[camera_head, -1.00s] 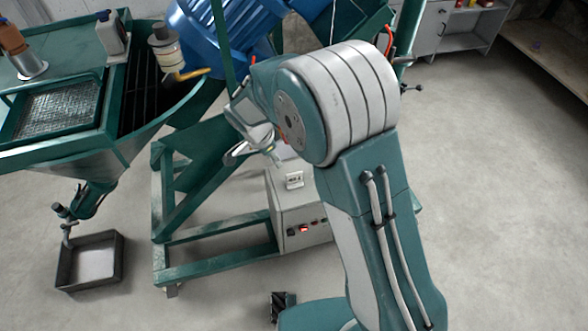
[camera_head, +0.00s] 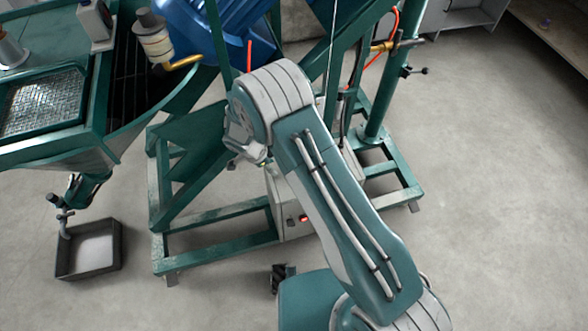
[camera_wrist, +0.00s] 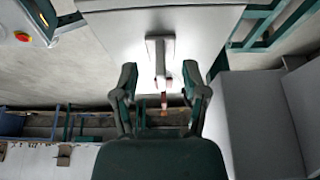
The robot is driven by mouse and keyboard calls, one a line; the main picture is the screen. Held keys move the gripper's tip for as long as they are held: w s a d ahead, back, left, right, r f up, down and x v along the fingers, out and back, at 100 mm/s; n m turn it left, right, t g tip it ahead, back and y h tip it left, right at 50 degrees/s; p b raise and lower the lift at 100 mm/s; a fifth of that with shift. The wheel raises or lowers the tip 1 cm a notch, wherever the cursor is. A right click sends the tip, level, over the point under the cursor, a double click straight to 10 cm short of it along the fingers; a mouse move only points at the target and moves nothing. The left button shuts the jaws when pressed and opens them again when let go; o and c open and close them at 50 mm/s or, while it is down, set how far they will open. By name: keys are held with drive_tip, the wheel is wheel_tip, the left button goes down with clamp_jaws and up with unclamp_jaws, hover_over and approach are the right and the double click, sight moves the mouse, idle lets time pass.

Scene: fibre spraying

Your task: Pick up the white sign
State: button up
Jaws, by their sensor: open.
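In the head view, my gripper (camera_head: 247,152) is small and partly hidden by my arm, close to the grey control box (camera_head: 291,212). The sign cannot be made out in that view.
A green steel frame (camera_head: 215,240) surrounds the control box. A green hopper machine (camera_head: 70,150) with a blue drum (camera_head: 205,30) stands at the left and back. A dark metal tray (camera_head: 90,252) lies on the floor. Floor at the right is clear.

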drive_tip(key=d, duration=0.1)
drive_tip(key=w+d, duration=0.1)
drive_tip(key=d, duration=0.2)
drive_tip(key=shift+w+d, duration=0.25)
drive_tip(key=shift+d, duration=0.15)
drive_tip(key=shift+d+f, duration=0.2)
drive_tip(key=x, duration=0.4)
drive_tip(key=shift+w+d+f, duration=0.1)
drive_tip(key=shift+f, duration=0.15)
clamp_jaws()
